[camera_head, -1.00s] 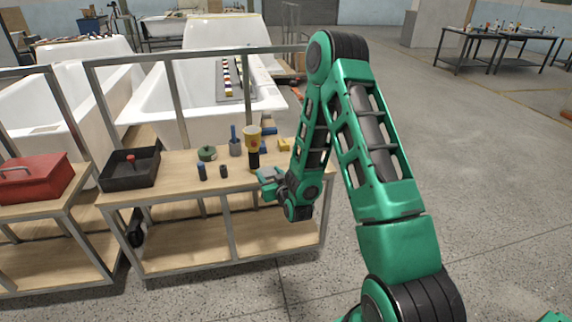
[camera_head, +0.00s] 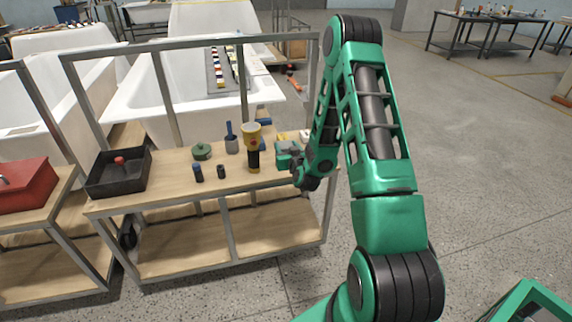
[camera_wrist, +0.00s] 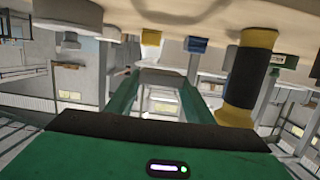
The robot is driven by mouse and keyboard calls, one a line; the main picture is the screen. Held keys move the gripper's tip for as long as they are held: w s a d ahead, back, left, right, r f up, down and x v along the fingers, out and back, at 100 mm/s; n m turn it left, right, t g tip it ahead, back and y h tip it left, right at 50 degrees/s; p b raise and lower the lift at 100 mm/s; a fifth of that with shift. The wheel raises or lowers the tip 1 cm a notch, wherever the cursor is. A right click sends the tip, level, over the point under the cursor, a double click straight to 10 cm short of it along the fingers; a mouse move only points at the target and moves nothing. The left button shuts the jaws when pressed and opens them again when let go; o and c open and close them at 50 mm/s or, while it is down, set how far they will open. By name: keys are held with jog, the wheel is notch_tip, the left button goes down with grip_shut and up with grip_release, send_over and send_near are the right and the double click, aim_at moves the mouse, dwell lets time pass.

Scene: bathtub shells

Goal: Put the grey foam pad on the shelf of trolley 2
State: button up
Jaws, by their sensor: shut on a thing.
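My gripper (camera_head: 287,153) is above the top of the middle trolley, near its right end, just right of a yellow-and-black cylinder (camera_head: 252,147). In the wrist view, which is upside down, its two green fingers (camera_wrist: 155,98) are closed around a pale grey piece (camera_wrist: 163,76), probably the grey foam pad. In the head view the held piece cannot be made out behind the gripper. The middle trolley (camera_head: 165,185) has a wooden top and an empty lower shelf (camera_head: 180,245). No number shows on either trolley.
On the top stand a black tray (camera_head: 105,185), a green round item (camera_head: 202,152), a blue-handled item (camera_head: 231,145), two small dark cylinders, a yellow block (camera_head: 282,136) and a white item (camera_head: 305,134). A red toolbox (camera_head: 25,188) stands on the left trolley. White bathtubs stand behind.

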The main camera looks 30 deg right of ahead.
jog(key=shift+d+f, duration=0.15)
jog(key=shift+f, duration=1.55)
jog(key=shift+s+f, duration=0.15)
jog(key=shift+f, duration=1.95)
jog(key=o, duration=1)
